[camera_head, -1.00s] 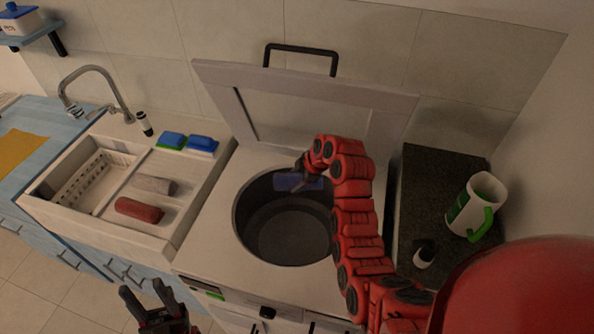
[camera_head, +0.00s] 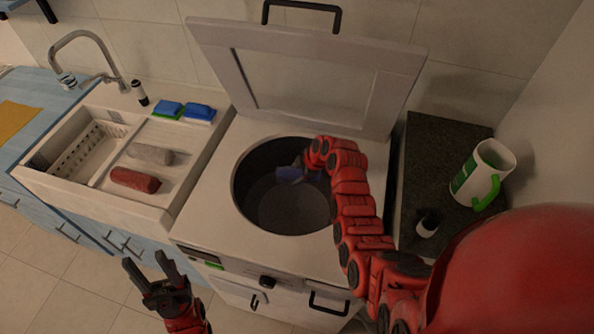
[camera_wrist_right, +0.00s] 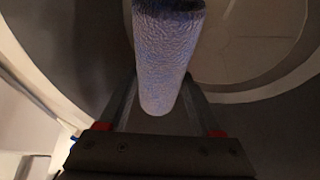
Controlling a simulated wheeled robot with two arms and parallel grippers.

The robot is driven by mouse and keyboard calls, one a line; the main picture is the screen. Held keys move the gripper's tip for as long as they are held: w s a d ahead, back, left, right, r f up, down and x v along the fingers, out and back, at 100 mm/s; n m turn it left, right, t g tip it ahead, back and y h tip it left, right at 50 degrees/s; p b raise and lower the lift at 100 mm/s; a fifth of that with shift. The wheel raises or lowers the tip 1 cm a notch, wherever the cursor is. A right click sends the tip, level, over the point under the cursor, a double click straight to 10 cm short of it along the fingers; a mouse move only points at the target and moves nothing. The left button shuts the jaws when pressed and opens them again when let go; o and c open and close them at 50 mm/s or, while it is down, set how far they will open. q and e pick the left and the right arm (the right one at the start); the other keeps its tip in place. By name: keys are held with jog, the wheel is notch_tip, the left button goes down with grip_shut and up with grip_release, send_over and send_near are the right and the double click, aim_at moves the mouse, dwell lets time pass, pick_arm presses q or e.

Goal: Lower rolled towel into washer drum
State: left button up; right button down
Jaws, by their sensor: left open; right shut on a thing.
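A blue rolled towel (camera_head: 290,174) is inside the mouth of the top-loading washer's round drum (camera_head: 285,205), near its back. My right gripper (camera_head: 303,169) is shut on it, with the red arm reaching over the drum's right rim. In the right wrist view the towel (camera_wrist_right: 168,50) is between the fingers of the right gripper (camera_wrist_right: 160,95), with the drum wall around it. How far it is above the drum floor is hard to tell. My left gripper (camera_head: 150,272) is open and empty, low in front of the counter. A red rolled towel (camera_head: 135,179) and a grey one (camera_head: 150,154) lie by the sink.
The washer lid (camera_head: 310,75) stands open behind the drum. A white basket (camera_head: 88,150) sits in the sink.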

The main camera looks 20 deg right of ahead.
jog(key=b, duration=0.9)
send_over(297, 198)
notch_tip(297, 198, down, 10)
jog(key=shift+f, duration=0.1)
grip_release()
jog(key=p+v, duration=0.2)
jog(key=v, duration=1.5)
jog(key=shift+r+p, duration=0.3)
